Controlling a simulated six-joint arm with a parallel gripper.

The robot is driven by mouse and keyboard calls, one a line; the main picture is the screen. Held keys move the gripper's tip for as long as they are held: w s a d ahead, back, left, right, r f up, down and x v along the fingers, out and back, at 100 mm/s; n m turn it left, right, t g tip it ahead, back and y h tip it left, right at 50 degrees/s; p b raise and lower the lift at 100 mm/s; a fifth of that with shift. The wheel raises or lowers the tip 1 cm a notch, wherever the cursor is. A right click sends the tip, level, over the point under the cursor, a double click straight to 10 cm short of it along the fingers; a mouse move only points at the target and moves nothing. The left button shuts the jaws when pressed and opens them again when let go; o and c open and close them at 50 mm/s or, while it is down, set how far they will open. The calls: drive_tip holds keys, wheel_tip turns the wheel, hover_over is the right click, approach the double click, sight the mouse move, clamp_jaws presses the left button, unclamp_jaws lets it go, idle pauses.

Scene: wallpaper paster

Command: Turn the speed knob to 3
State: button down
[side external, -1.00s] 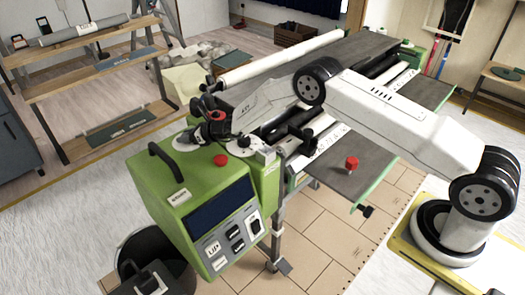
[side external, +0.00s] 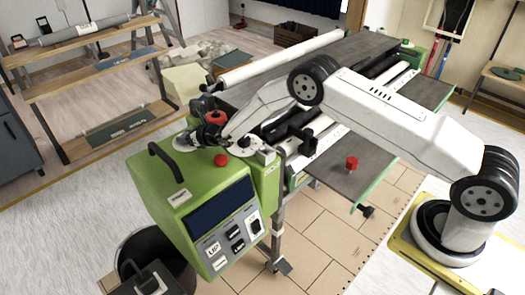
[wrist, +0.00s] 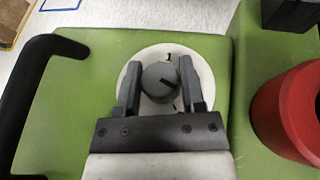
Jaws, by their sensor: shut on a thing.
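The speed knob (wrist: 160,83) is a round grey knob with a dark pointer line slanting towards the lower right in the wrist view. It sits on a white dial (wrist: 209,83) where a "1" shows above the knob; other marks are hidden or unreadable. My gripper (wrist: 160,72) is shut on the knob, one finger at each side. In the side view my gripper (side external: 207,138) is low over the green machine's top, beside the white dial (side external: 184,142), and hides the knob.
The green control box (side external: 160,190) has a black handle (side external: 165,160) left of my gripper. A red button (side external: 221,160) is close in front. A large red knob (wrist: 290,112) stands to the right in the wrist view. A white roller (side external: 280,60) lies behind.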

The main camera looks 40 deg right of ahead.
drive_tip(key=shift+a+r, duration=0.1)
drive_tip(key=shift+r, duration=0.1)
drive_tip(key=shift+c, duration=1)
unclamp_jaws()
drive_tip(key=shift+f, duration=0.15)
drive_tip(key=shift+s, duration=0.2)
drive_tip(key=shift+v, duration=3.75)
drive_tip(key=shift+w, duration=0.1)
